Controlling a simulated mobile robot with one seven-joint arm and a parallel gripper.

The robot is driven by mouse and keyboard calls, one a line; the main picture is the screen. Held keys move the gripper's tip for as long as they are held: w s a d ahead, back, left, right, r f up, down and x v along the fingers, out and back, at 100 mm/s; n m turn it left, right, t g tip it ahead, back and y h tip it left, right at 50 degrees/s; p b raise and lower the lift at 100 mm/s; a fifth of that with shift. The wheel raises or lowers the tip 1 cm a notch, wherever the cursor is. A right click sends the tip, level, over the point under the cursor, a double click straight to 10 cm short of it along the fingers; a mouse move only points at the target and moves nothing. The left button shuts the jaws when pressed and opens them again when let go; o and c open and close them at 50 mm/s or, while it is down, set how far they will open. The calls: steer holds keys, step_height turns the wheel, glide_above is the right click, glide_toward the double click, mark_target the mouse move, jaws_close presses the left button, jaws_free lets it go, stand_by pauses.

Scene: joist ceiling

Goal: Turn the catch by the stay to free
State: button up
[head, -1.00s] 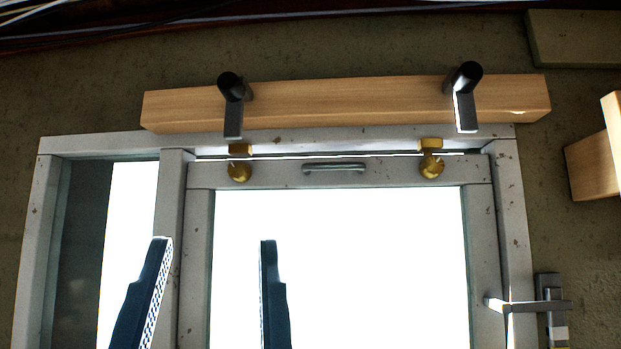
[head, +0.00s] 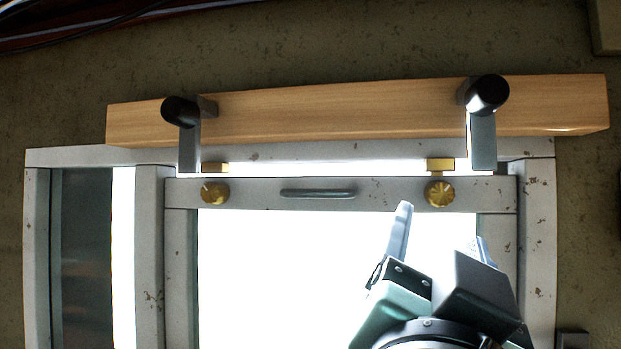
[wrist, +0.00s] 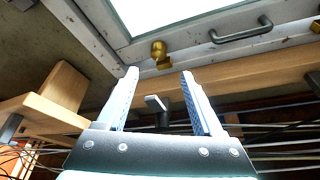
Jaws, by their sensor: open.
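Two round brass catches sit on the top rail of the window sash. The right catch (head: 440,192) shows a stem running up to a brass piece (head: 441,164) above it. The left catch (head: 215,192) sits below a similar brass piece, with no clear stem showing. My gripper (head: 441,225) is open and empty, its fingers pointing up just below the right catch. In the wrist view a brass catch (wrist: 158,50) shows beyond the gap between the fingertips (wrist: 159,74), apart from both. The stay is not clearly visible now; a dark fitting (head: 572,341) shows at the lower right edge.
A wooden beam (head: 330,112) runs above the sash. Two black-ended brackets with grey plates, left (head: 182,112) and right (head: 486,95), stick out from it. A grey handle (head: 318,193) sits between the catches. More timber (wrist: 45,105) shows left in the wrist view.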

mark_target(441, 195)
steer(key=p+x, duration=0.4)
steer(key=x, duration=0.4)
steer(key=shift+d+r, duration=0.2)
steer(key=shift+w+d+p, duration=0.3)
steer(key=shift+w+p, duration=0.05)
steer(key=shift+w, duration=0.3)
steer(key=shift+c, duration=0.3)
jaws_close()
